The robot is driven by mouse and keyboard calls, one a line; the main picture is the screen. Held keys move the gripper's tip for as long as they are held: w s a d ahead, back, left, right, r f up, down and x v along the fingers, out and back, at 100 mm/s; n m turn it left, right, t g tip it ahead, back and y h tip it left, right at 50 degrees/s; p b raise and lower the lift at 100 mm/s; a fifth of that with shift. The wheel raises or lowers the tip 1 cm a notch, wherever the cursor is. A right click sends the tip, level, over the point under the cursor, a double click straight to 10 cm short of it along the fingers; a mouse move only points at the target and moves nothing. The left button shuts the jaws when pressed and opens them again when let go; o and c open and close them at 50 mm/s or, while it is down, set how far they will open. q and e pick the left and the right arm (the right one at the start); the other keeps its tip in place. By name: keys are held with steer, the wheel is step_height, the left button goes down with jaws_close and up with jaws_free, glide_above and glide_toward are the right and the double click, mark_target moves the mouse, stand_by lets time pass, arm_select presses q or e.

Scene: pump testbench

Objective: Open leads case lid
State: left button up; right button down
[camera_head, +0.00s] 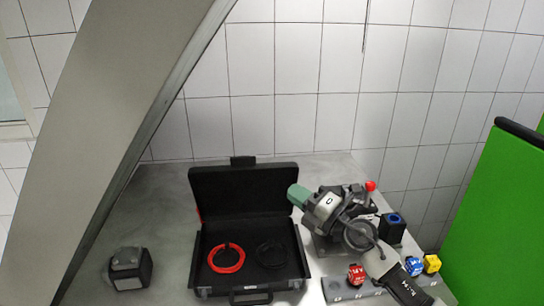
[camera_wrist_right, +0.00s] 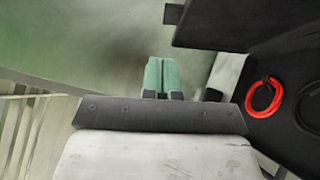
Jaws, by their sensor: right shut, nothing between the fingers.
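The leads case (camera_head: 205,246) stands on the grey bench, with its black lid (camera_head: 244,190) raised to roughly upright at the back. A red coiled lead (camera_head: 226,258) lies in its left half and a black coiled lead (camera_head: 270,254) in its right half. The right wrist view shows the closed fingertips (camera_wrist_right: 161,78), with the dark lid (camera_wrist_right: 230,25) at upper right and the red lead (camera_wrist_right: 264,97) at right. My left gripper is not in view.
A dark boxy device (camera_head: 130,269) sits on the bench left of the case. A green panel (camera_head: 500,215) stands at far right. A tiled wall is behind the bench.

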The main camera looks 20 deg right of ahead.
steer(key=p, duration=0.2)
glide_toward(250, 158)
steer(key=a, duration=0.3)
steer(key=shift+n+g, duration=0.4)
steer(key=w, duration=0.1)
steer(key=w+r, duration=0.1)
steer(key=w, duration=0.2)
steer(key=shift+w+a+r, duration=0.1)
steer(key=shift+w+r, duration=0.2)
steer(key=shift+w, duration=0.05)
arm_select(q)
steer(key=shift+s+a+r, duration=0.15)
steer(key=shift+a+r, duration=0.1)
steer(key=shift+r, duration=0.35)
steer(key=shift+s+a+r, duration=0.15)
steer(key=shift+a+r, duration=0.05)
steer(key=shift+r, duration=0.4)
arm_select(e)
steer(key=shift+w+d+r, duration=0.1)
steer(key=shift+w+d, duration=0.15)
steer(key=shift+w, duration=0.2)
